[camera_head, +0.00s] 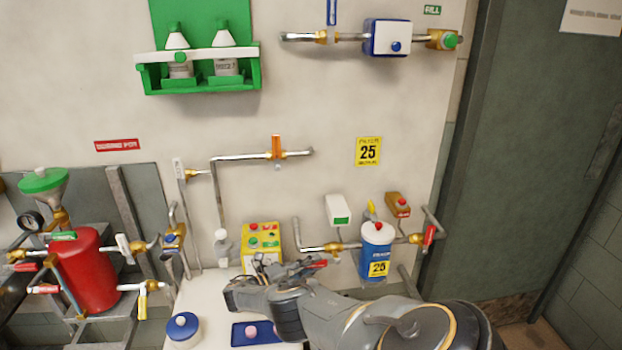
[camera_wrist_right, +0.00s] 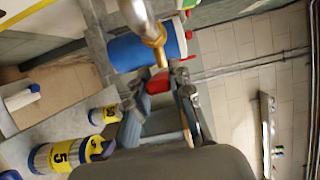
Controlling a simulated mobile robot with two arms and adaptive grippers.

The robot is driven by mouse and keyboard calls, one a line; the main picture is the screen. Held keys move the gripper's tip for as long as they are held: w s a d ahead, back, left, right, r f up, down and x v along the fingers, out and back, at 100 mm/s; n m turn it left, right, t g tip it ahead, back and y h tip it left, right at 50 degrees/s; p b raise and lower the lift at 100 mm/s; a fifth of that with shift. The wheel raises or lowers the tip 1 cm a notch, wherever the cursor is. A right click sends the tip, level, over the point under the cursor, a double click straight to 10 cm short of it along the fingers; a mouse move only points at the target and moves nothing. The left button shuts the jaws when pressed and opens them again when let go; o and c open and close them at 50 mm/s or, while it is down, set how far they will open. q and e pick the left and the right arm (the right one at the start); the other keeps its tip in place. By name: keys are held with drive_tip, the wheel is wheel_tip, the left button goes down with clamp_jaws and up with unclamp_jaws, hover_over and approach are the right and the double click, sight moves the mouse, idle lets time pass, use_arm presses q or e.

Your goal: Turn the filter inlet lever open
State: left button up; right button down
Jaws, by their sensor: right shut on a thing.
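The blue filter (camera_head: 374,262) with a white top and a yellow "25" label hangs low on the wall, right of centre in the head view. A pipe with a brass valve (camera_head: 333,247) enters it from the left. The red inlet lever (camera_head: 320,264) shows just below that valve, at the tips of my right gripper (camera_head: 302,269). In the right wrist view the red lever (camera_wrist_right: 158,82) sits between the fingers of my right gripper (camera_wrist_right: 160,92), which is shut on it. The fingers hide part of the lever. My left gripper is not in view.
A second red lever (camera_head: 429,236) is on the filter's right pipe. A white box (camera_head: 337,209) is above the inlet pipe. A yellow button box (camera_head: 262,240) stands left of my gripper. A blue-lidded jar (camera_head: 183,328) and a blue tray (camera_head: 240,338) are on the white bench.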

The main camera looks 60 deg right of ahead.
drive_tip(key=c, duration=1.2)
unclamp_jaws()
drive_tip(key=shift+w, duration=0.1)
drive_tip(key=shift+d+r, duration=0.15)
drive_tip(key=shift+r, duration=0.9)
drive_tip(key=shift+a+r, duration=0.2)
drive_tip(key=shift+r, duration=0.5)
drive_tip(key=shift+d+r, duration=0.1)
drive_tip(key=shift+r, duration=0.5)
drive_tip(key=shift+w+r, duration=0.15)
drive_tip(key=shift+r, duration=2.5)
